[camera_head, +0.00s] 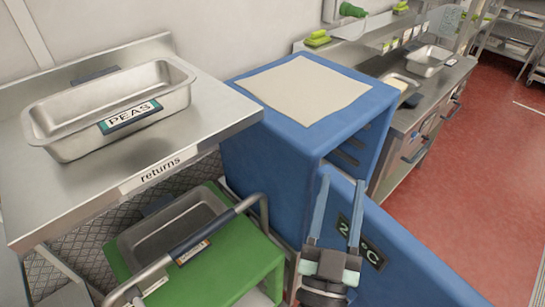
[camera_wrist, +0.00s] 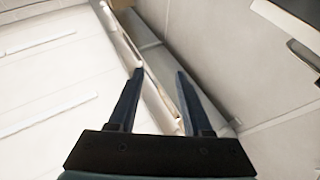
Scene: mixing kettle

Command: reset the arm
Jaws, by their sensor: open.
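My gripper (camera_head: 341,180) is in the lower middle of the head view, its two blue fingers apart with nothing between them. It is beside the open door (camera_head: 415,262) of a blue cabinet (camera_head: 262,165). The door carries a dark temperature label, partly hidden by my gripper. In the wrist view my gripper (camera_wrist: 159,72) shows the same two separate fingers, over pale panels with a narrow edge running between them. I cannot tell whether a finger touches that edge.
A steel pan (camera_head: 62,145) labelled PEAS stands on the steel returns table (camera_head: 205,120). Below is a green cart (camera_head: 240,262) with a steel pan (camera_head: 160,240) and a grey handle. A counter (camera_head: 415,105) runs along the back right. Red floor (camera_head: 490,190) is clear at right.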

